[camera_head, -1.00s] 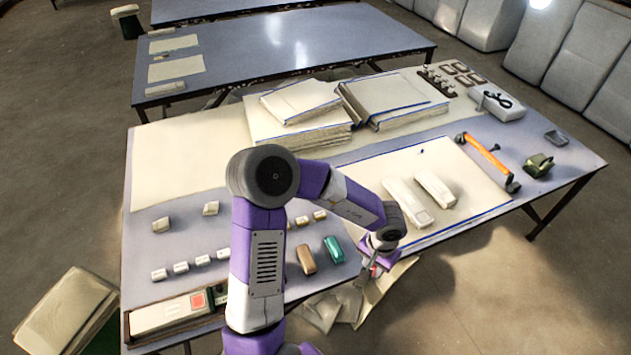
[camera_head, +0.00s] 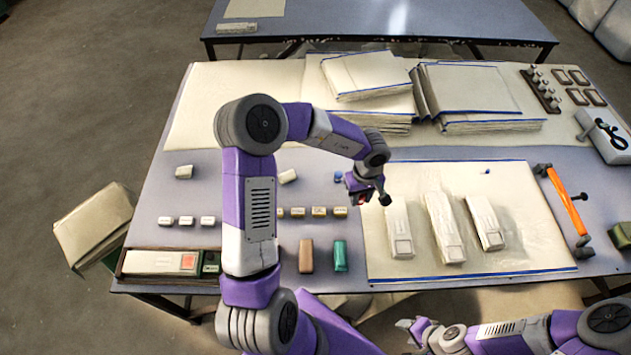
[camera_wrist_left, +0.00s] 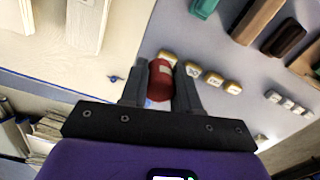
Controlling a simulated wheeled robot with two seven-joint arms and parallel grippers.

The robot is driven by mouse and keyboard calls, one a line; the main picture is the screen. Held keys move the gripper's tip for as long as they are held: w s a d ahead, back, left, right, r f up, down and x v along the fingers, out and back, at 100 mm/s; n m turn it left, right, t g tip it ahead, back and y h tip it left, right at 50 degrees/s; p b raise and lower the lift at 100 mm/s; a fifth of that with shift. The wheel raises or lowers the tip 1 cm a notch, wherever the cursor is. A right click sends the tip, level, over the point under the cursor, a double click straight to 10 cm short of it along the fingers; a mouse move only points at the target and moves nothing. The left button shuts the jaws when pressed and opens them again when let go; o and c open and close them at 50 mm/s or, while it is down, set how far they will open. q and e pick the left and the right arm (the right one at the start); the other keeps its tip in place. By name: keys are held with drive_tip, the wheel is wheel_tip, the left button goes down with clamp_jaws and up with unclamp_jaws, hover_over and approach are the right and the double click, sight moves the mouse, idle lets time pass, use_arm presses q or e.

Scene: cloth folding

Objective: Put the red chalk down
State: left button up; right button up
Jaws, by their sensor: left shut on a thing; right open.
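The red chalk (camera_wrist_left: 160,80) is a short red cylinder with a pale label, between the two dark fingers of my left gripper (camera_wrist_left: 161,88) in the left wrist view. In the head view a bit of the red chalk (camera_head: 360,199) shows under my left gripper (camera_head: 368,192), near the left edge of the cream sheet. Its height over the table is hard to tell. My right gripper (camera_head: 412,326) is open and empty at the bottom, in front of the table's near edge.
Several small labelled pale blocks (camera_head: 312,212) stand in a row left of the sheet. A brown block (camera_head: 306,256) and a green block (camera_head: 340,256) lie nearer. Pale long blocks (camera_head: 442,228) lie on the sheet (camera_head: 500,263). Paper stacks (camera_head: 470,90) stand behind.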

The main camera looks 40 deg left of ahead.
use_arm(q)
drive_tip(key=w+a+f+n+b, duration=0.1)
drive_tip(key=w+a+f+n, duration=0.15)
drive_tip(key=a+n, duration=0.45)
drive_tip(key=n+b, duration=0.4)
drive_tip(key=n, duration=2.8)
hover_over(317, 181)
wheel_tip(317, 181, down, 4)
drive_tip(key=shift+a+f+n, duration=0.1)
drive_tip(key=shift+n, duration=0.2)
wheel_tip(317, 181, down, 10)
drive_tip(key=b, duration=0.2)
drive_tip(key=shift+r+b, duration=0.2)
drive_tip(key=shift+b, duration=0.1)
drive_tip(key=shift+r, duration=0.1)
